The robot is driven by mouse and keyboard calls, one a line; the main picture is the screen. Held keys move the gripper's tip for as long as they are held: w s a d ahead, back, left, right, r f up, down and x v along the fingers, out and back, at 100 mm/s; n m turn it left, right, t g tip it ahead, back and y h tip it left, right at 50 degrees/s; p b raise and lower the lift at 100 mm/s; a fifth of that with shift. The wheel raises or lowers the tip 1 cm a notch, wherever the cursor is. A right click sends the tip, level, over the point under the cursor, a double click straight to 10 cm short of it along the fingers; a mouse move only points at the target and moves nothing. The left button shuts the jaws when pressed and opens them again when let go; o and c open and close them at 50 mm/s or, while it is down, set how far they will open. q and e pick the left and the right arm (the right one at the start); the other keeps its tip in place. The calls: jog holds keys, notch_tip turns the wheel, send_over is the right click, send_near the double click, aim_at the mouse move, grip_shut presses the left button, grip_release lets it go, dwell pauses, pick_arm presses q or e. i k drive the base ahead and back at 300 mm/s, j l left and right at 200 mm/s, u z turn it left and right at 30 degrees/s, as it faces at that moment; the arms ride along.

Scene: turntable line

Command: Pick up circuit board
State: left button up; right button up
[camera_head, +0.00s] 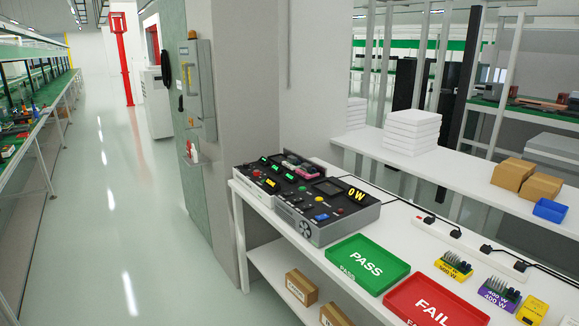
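Several small circuit boards on coloured bases are on the white table at the lower right. One on a yellow base (453,267) is right of the green tray. One on a purple base (496,296) is marked 400 W. A yellow piece (532,311) is nearer the right edge, and something more is cut off at the corner. The grey test machine (318,229) has coloured buttons and a display reading 0 W. A pinkish item on its top back is too small to identify. Neither gripper is in view.
A green PASS tray (336,252) and a red FAIL tray (397,304) lie in front of the machine, looking empty. A power strip (460,238) with plugs runs behind the boards. Boxes (540,188), a blue bin (550,210) and white stacked sheets (412,129) are behind. Clear floor lies left.

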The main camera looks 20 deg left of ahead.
aim_at(292, 162)
jog(key=i+j+z, duration=0.25)
jog(key=i+j, duration=0.8)
